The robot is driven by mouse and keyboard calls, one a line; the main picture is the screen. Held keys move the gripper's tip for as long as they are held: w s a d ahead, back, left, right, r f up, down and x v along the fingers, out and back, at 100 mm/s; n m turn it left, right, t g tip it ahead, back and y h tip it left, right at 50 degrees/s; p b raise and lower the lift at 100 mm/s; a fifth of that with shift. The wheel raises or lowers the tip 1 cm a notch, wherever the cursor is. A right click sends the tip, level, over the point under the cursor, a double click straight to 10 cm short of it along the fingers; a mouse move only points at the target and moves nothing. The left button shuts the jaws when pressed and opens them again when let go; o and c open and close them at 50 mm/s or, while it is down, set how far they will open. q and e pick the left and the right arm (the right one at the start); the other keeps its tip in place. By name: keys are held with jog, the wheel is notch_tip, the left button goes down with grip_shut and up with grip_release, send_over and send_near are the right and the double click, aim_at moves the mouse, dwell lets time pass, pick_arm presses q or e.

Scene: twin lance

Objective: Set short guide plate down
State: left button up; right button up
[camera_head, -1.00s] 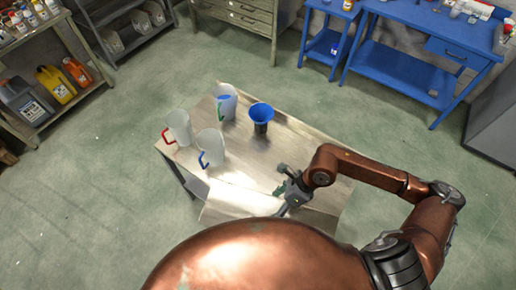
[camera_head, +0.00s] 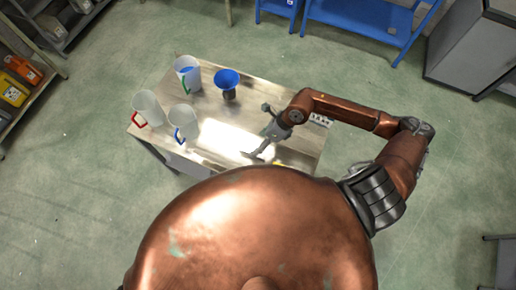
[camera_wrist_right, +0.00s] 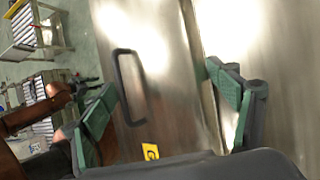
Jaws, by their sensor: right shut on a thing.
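My right gripper (camera_head: 265,143) is low over the near part of the metal table (camera_head: 184,158). In the right wrist view its green-padded fingers (camera_wrist_right: 165,88) stand wide apart, one at each side of a bare metal plate (camera_wrist_right: 160,60) with a black handle and a yellow label. I take this for the short guide plate and it is held, but its contact with the pads is hidden. Whether it touches the tabletop I cannot tell. A copper arm with a dark end (camera_wrist_right: 85,88), likely my left gripper, shows at the left of the wrist view, too small to read.
Jugs with red (camera_head: 147,108), blue (camera_head: 184,122) and green (camera_head: 187,73) handles stand on the table's left half. A blue funnel (camera_head: 227,79) stands near the far edge. A white piece with dark dots (camera_head: 320,119) lies at the right edge, beside my arm.

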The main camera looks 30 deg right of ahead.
aim_at(261, 137)
jog(key=w+f, duration=0.1)
jog(key=f, duration=0.1)
jog(key=w+d+f, duration=0.1)
jog(key=w+f, duration=0.1)
jog(key=shift+w+d+f, duration=0.15)
jog(key=shift+w+f, duration=0.1)
jog(key=shift+f, duration=1.55)
jog(key=o, duration=2.1)
jog(key=shift+d+f, duration=0.1)
jog(key=shift+f, duration=0.05)
jog(key=v, duration=1.2)
jog(key=shift+b, duration=0.3)
